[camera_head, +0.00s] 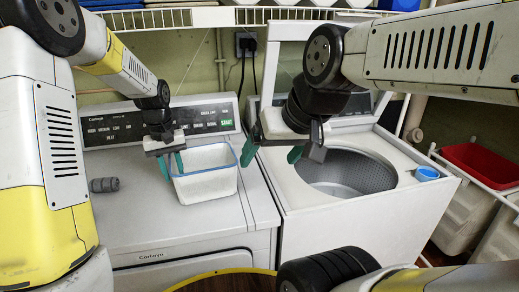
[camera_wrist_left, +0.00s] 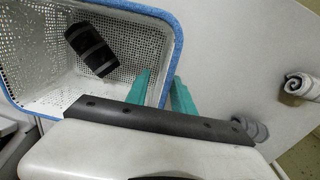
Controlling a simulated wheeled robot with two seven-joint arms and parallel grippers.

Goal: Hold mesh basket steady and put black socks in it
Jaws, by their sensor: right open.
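The white mesh basket (camera_head: 205,187) with a blue rim stands on the left machine's top. It also shows in the left wrist view (camera_wrist_left: 40,82). A dark rolled bundle with grey bands, which looks like the black socks (camera_wrist_left: 92,48), lies inside it; I cannot make it out in the head view. My left gripper (camera_head: 172,163) is at the basket's left rim, one finger inside and one outside the wall; its fingers (camera_wrist_left: 161,92) show in the wrist view. I cannot tell whether they press on the wall. My right gripper (camera_head: 273,154) is open and empty, right of the basket.
A grey rolled bundle (camera_head: 103,184) lies left of the basket. A lighter roll (camera_wrist_left: 300,86) shows in the wrist view. The washer's tub (camera_head: 345,172) is open at right, with a blue cup (camera_head: 427,173) on its edge. A red bin (camera_head: 480,163) stands farther right.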

